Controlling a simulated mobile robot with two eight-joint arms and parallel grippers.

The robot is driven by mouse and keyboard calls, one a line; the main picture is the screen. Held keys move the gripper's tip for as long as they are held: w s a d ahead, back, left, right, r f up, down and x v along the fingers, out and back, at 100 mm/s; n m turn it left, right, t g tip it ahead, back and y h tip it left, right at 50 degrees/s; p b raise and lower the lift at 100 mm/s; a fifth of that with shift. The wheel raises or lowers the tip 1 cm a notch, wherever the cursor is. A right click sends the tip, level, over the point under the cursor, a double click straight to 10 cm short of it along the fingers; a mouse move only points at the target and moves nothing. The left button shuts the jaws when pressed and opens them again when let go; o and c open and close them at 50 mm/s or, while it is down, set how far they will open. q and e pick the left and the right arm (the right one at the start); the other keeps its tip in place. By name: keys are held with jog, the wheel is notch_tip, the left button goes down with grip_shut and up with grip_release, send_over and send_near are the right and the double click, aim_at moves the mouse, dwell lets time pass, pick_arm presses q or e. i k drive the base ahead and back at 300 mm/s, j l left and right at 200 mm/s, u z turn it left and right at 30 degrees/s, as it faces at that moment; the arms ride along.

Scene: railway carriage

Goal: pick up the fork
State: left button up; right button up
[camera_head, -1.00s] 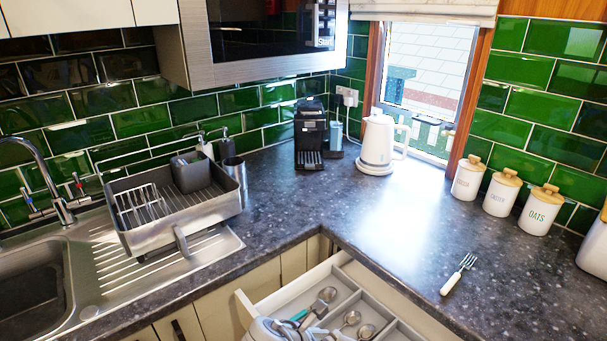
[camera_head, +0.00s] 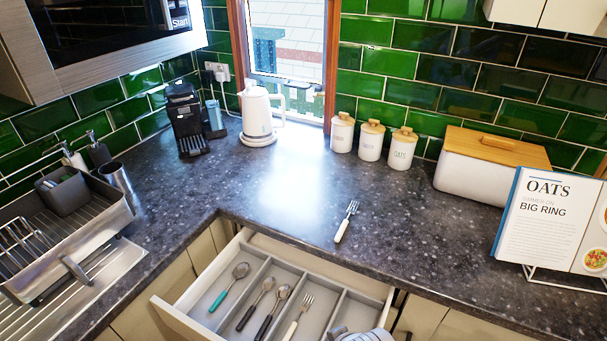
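A fork (camera_head: 346,222) with a white handle and metal tines lies alone on the dark speckled worktop (camera_head: 290,190), just behind the open drawer. Its tines point away from me and slightly right. Nothing touches it. A second fork (camera_head: 298,316) with a pale handle lies in a compartment of the open drawer (camera_head: 172,315). A pale grey piece of my own arm (camera_head: 362,335) shows at the bottom edge, over the front right of the drawer and well below the worktop fork. No gripper fingers show.
Several spoons, one a teal-handled spoon (camera_head: 228,287), lie in the drawer. A dish rack (camera_head: 60,275) stands left, and a kettle (camera_head: 258,115) behind. Lidded canisters (camera_head: 371,140), a bread bin (camera_head: 480,170) and an open book (camera_head: 545,220) stand right. The worktop around the fork is clear.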

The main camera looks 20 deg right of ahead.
aim_at(340, 231)
jog(key=z, duration=1.15)
